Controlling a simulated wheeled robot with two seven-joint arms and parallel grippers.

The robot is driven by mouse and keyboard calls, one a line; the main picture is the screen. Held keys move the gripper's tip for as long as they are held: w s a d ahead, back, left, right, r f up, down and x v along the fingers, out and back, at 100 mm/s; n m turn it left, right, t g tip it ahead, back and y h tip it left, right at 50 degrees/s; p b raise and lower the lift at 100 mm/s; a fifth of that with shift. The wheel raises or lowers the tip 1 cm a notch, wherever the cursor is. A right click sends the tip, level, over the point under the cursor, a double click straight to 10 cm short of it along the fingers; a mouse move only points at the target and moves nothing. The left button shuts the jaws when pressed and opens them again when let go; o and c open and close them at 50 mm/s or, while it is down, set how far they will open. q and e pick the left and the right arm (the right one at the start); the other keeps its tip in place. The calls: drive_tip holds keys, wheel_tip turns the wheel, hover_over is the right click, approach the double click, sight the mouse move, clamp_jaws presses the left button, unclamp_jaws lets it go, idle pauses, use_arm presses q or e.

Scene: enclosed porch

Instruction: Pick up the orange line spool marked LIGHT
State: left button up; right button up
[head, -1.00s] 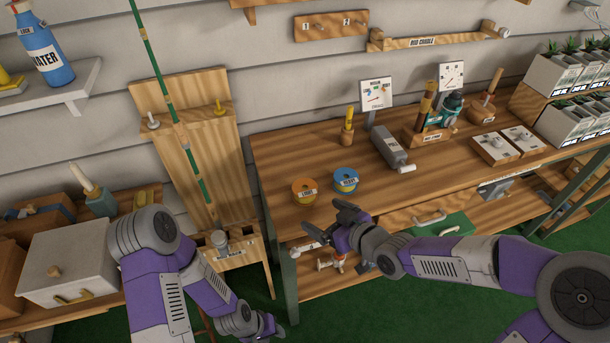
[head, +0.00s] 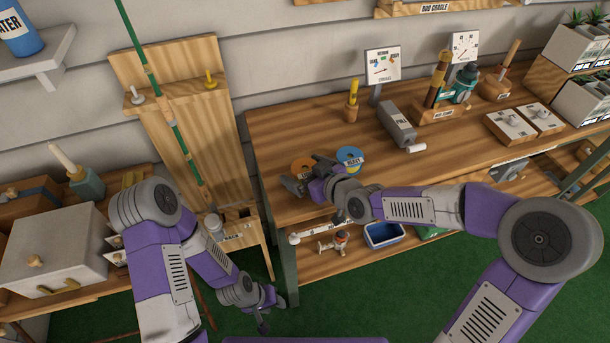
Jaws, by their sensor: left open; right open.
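The orange line spool (head: 302,164) lies flat on the wooden workbench near its left end. Its LIGHT label, readable a second ago, is now mostly hidden by my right gripper. My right gripper (head: 305,174) is open, its fingers at the near side of the orange spool and partly overlapping it in the picture. I cannot tell whether they touch it. A blue spool (head: 349,155) with a HEAVY label stands just to the right, close to the gripper. My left gripper (head: 266,322) is open and empty, low in front of the rod stand, away from the spools.
A grey crank box (head: 397,124) and a yellow-handled tool (head: 352,101) stand behind the spools. A green rod (head: 176,128) leans on the wooden stand (head: 178,95) at left. A lower shelf holds a blue tray (head: 384,236). The bench front-left is fairly clear.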

drive_tip(key=shift+c, duration=0.4)
drive_tip(key=c, duration=1)
drive_tip(key=shift+r, duration=0.1)
